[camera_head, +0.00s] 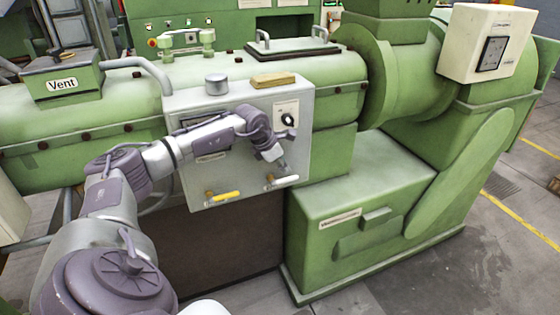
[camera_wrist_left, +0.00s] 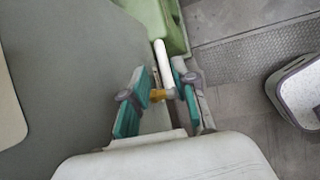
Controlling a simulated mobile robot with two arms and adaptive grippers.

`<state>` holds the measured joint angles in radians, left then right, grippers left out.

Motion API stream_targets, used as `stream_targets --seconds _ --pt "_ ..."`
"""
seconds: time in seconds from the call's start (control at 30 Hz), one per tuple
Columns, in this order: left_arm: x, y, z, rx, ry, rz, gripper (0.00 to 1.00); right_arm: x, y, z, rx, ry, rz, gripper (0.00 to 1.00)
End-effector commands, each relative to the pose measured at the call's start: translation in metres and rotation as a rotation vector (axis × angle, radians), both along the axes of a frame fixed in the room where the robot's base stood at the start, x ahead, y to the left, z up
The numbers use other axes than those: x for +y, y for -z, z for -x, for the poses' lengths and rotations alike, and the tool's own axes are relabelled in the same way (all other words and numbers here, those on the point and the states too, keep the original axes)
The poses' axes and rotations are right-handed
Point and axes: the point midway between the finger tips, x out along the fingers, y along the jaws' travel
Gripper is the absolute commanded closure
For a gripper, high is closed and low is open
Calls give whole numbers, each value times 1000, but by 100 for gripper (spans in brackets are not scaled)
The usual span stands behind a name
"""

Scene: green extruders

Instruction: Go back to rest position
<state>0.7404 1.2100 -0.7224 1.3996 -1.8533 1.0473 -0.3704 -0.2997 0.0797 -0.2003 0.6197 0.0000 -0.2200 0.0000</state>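My left arm reaches in from the left in the head view. Its gripper (camera_head: 281,164) is in front of the grey control panel (camera_head: 235,169), just above the white-handled valve (camera_head: 284,180). In the left wrist view, the gripper (camera_wrist_left: 159,75) is open, with teal pads spread apart. The valve's white lever (camera_wrist_left: 161,58) and brass-coloured stem appear between the two fingers; I cannot tell if either finger touches them. A yellow-handled valve (camera_head: 226,197) sits lower left on the panel. My right gripper is in neither view.
Large green extruder housings (camera_head: 370,195) stand behind and right of the panel. A dial knob (camera_head: 288,119) and a wooden block (camera_head: 273,80) are near the arm. Open grey floor (camera_head: 430,275) lies in front at the right.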

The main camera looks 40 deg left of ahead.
Motion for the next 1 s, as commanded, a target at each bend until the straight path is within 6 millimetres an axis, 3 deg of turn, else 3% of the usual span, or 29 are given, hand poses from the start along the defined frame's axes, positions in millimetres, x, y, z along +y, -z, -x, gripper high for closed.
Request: stream_targets --seconds 0.2,0.77,0.87,1.0 --pt "0 -16 10 1 1 0 72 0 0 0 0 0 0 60" --pt "0 -17 10 0 0 1 72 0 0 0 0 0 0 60" --pt "-6 -10 8 -1 -2 29 72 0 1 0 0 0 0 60" --pt "-45 31 -4 -12 -40 230 72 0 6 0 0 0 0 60"
